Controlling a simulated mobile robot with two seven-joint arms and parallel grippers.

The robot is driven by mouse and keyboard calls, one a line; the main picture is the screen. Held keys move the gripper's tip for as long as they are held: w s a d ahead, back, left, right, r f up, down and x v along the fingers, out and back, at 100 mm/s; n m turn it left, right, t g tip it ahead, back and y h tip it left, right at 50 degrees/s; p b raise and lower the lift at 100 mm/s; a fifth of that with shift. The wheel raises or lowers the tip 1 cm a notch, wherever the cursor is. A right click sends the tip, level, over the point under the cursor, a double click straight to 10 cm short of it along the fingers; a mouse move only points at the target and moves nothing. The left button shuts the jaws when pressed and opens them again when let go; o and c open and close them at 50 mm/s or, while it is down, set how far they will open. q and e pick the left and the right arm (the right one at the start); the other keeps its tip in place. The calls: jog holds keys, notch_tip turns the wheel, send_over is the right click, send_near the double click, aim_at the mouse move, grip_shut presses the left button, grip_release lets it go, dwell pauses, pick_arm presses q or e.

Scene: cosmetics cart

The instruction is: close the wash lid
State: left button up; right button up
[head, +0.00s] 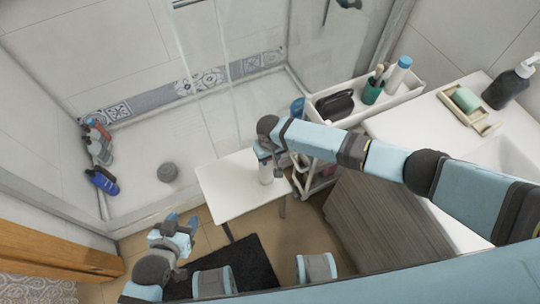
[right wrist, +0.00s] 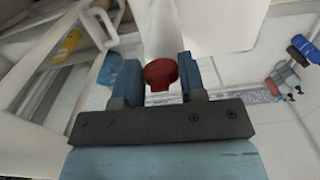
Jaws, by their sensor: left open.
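In the right wrist view, a rounded red lid (right wrist: 161,73) shows between the two fingertips of my right gripper (right wrist: 162,82), in front of a long white body (right wrist: 205,22). The fingers are apart, with the lid about filling the gap at their tips. I cannot tell whether they touch or grip it. The lid is hidden in the head view. My left gripper (head: 175,228) is open and empty, low at the left of the table.
The small white table (head: 228,190) has free room left of the bottle. A cart (head: 325,112) beside it holds a black case, a green cup and a white bottle. A white counter (head: 440,120) is at right. Several bottles (head: 100,165) lie by the shower wall.

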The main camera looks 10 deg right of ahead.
jog(key=shift+w+r+g, duration=0.1)
jog(key=shift+g, duration=0.2)
jog(key=shift+a, duration=0.1)
jog(key=shift+w+a+g+h, duration=0.1)
jog(key=shift+w+g+h, duration=0.25)
jog(key=shift+g, duration=0.45)
jog(key=shift+w+a+g+h+b, duration=0.1)
jog(key=shift+g+h+b, duration=0.2)
jog(key=shift+g, duration=0.4)
jog(key=shift+w+g+h+b, duration=0.25)
jog(key=shift+w+g+b, duration=0.05)
jog(key=shift+g+b, duration=0.65)
jog(key=shift+w+g+b, duration=0.15)
jog(key=shift+g+b, duration=0.3)
jog(key=shift+b, duration=0.1)
